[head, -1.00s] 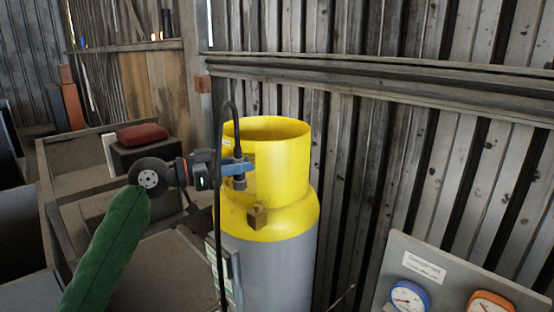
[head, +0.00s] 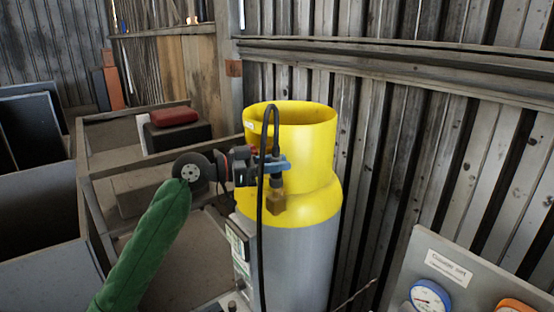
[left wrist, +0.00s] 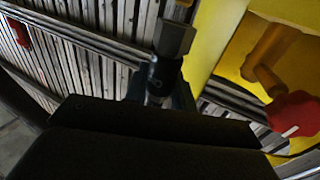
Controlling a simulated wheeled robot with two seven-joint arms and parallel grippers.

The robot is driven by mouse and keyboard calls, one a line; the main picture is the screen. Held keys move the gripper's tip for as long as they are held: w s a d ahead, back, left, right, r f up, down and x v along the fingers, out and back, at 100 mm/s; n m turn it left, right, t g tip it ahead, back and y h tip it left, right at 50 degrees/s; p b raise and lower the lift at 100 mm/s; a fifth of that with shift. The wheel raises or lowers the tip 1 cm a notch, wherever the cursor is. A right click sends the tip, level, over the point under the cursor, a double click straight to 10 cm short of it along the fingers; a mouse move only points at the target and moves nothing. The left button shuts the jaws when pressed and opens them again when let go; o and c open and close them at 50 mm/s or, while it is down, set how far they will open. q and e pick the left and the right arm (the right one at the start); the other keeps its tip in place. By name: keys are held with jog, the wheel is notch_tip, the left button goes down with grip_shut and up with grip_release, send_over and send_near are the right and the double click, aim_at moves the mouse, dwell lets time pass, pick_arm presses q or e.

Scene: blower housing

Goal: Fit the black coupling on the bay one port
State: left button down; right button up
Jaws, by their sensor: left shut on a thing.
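My left gripper (head: 272,165) comes in from the left and is shut on the black coupling (head: 277,181), which hangs upright from its blue fingers. A black hose (head: 262,235) loops up from the coupling and down in front of the cylinder. The brass port (head: 276,200) on the yellow-collared cylinder (head: 318,212) is directly under the coupling. In the head view they look in line and very close; I cannot tell whether they touch. The left wrist view shows the coupling (left wrist: 164,70) between the fingers and a brass valve part (left wrist: 268,55) to its right. My right gripper is out of view.
A gauge panel (head: 435,285) stands at the lower right. A red object (head: 173,117) lies on a dark box among grey bins at the left. A red knob (left wrist: 293,113) is near the brass valve. A corrugated wall (head: 430,140) closes off the back.

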pick_arm(q)
jog(key=shift+a, duration=0.15)
jog(key=shift+b, duration=0.3)
jog(key=shift+s+a, duration=0.1)
jog(key=shift+a, duration=0.2)
jog(key=shift+b, duration=0.3)
